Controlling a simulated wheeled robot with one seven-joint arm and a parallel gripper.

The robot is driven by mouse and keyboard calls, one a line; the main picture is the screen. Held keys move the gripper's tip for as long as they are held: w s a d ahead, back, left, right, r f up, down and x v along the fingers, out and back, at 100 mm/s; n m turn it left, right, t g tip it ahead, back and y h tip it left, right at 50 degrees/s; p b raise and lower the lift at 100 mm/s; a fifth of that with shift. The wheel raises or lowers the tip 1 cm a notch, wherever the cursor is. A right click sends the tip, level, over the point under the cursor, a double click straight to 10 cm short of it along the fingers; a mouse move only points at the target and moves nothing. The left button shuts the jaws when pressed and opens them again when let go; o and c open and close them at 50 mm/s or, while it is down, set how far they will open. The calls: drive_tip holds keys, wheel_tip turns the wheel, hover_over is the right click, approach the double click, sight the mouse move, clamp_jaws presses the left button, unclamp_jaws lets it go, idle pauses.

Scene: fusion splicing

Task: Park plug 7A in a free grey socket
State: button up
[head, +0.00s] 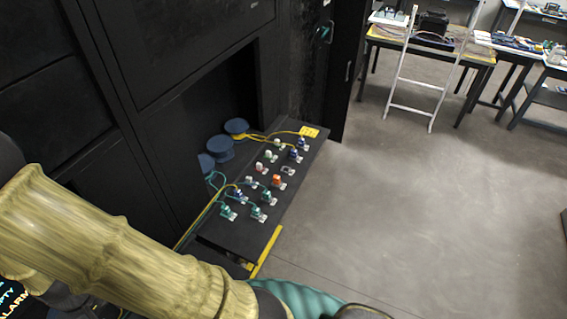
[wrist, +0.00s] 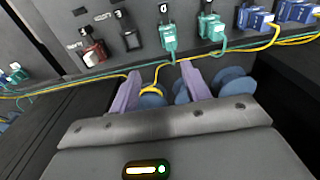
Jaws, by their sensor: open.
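My gripper (wrist: 160,76) shows in the wrist view with its two purple fingers apart, below a row of sockets and plugs. Nothing is clearly held; a yellow cable runs past the fingertips. A green plug (wrist: 168,36) sits just above the gap, with a second green plug (wrist: 212,28) to its right. A dark grey socket (wrist: 127,38) without a visible coloured plug is left of them. In the head view the dark panel (head: 243,233) bears several plugs and a pale, apparently empty socket (head: 288,170). I cannot read which plug is 7A.
Blue round spools (head: 219,147) and yellow and teal cables lie beside the panel near the black cabinet. Open floor (head: 400,220) lies to the right; a work table (head: 425,45) stands farther back.

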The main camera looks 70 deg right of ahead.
drive_tip(key=shift+a+f+g+p, duration=0.3)
drive_tip(key=shift+a+f+p, duration=0.2)
drive_tip(key=shift+a+f, duration=0.65)
drive_tip(key=shift+f, duration=0.1)
wheel_tip(320, 180, down, 9)
drive_tip(key=b, duration=0.7)
idle(0.3)
clamp_jaws()
